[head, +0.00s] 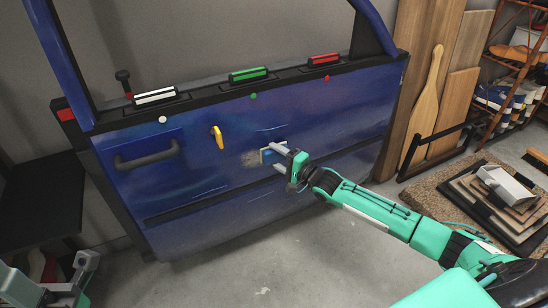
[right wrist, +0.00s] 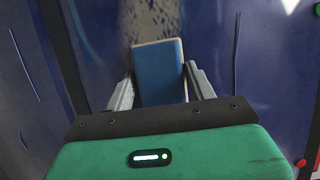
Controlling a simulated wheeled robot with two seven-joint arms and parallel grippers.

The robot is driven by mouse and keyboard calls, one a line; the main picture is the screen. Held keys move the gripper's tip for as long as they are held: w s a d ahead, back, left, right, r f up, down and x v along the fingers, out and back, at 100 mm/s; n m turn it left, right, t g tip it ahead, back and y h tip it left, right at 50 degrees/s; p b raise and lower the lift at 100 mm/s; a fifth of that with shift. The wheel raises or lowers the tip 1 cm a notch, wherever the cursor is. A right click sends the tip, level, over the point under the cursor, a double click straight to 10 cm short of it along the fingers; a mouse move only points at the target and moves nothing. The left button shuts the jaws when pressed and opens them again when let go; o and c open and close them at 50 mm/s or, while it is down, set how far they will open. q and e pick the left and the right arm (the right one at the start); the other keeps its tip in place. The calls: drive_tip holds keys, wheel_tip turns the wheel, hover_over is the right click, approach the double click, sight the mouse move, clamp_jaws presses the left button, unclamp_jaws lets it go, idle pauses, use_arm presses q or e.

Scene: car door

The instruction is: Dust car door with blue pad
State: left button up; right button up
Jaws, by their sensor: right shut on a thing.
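The blue car door (head: 200,190) stands upright in front of me, with a dark handle (head: 148,155) and a yellow lever (head: 216,137). My right gripper (head: 281,158) is shut on the blue pad (right wrist: 160,72), a flat block with a pale edge. The pad is at the door's middle, and I cannot tell whether it touches the panel. A speckled beige dust patch (head: 250,158) lies just left of the pad; in the right wrist view the dust (right wrist: 150,20) shows beyond it. My left gripper (head: 84,268) is at the lower left, away from the door; its jaw state is unclear.
White (head: 155,97), green (head: 248,74) and red (head: 323,60) blocks sit along the door's top ledge. A black table (head: 40,200) stands at left. Wooden boards (head: 425,90), a shelf (head: 515,75) and stacked panels (head: 500,205) are at right. The grey floor below the door is clear.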

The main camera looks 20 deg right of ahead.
sight(266, 161)
drive_tip(key=shift+s+a+r+p, duration=0.15)
drive_tip(key=shift+a+p, duration=0.95)
drive_tip(key=shift+a, duration=0.9)
drive_tip(key=shift+a+p, duration=0.65)
drive_tip(key=shift+a, duration=0.25)
drive_tip(key=shift+a+p, duration=0.35)
drive_tip(key=shift+a, duration=0.55)
drive_tip(key=shift+s+a+p, duration=0.1)
drive_tip(key=shift+a+p, duration=0.45)
drive_tip(key=shift+a, duration=0.35)
drive_tip(key=shift+s+a+p, duration=0.1)
drive_tip(key=shift+a+p, duration=0.2)
drive_tip(key=shift+a, duration=0.55)
